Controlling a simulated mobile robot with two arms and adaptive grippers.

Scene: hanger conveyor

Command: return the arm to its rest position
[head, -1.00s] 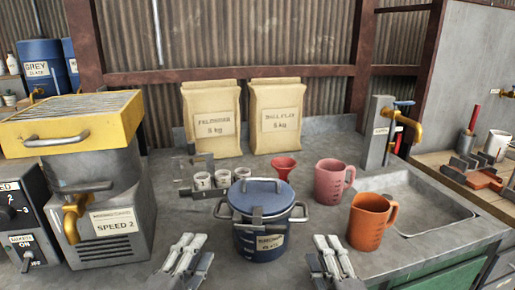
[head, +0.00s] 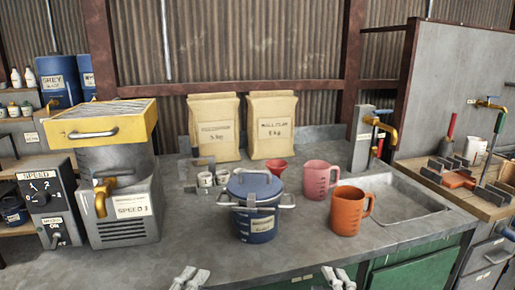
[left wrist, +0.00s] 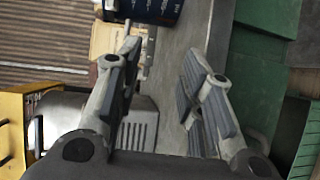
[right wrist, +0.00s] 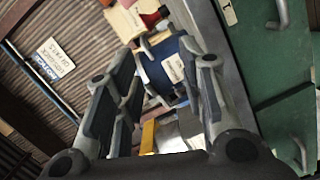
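My left gripper (head: 190,277) shows only its fingertips at the bottom of the head view, in front of the counter edge. In the left wrist view my left gripper (left wrist: 165,85) has its fingers spread apart with nothing between them. My right gripper (head: 338,277) also shows at the bottom edge of the head view. In the right wrist view my right gripper (right wrist: 165,90) has its fingers apart and holds nothing. Both grippers are clear of the blue lidded pot (head: 252,222), which stands upright on the counter.
The counter (head: 190,245) carries an orange jug (head: 348,212), a pink jug (head: 316,182), a red funnel (head: 277,167), small cups, two paper bags (head: 214,130) and a yellow-topped machine (head: 105,125). A sink (head: 400,205) is at right. Green cabinet fronts (head: 410,272) lie below the counter.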

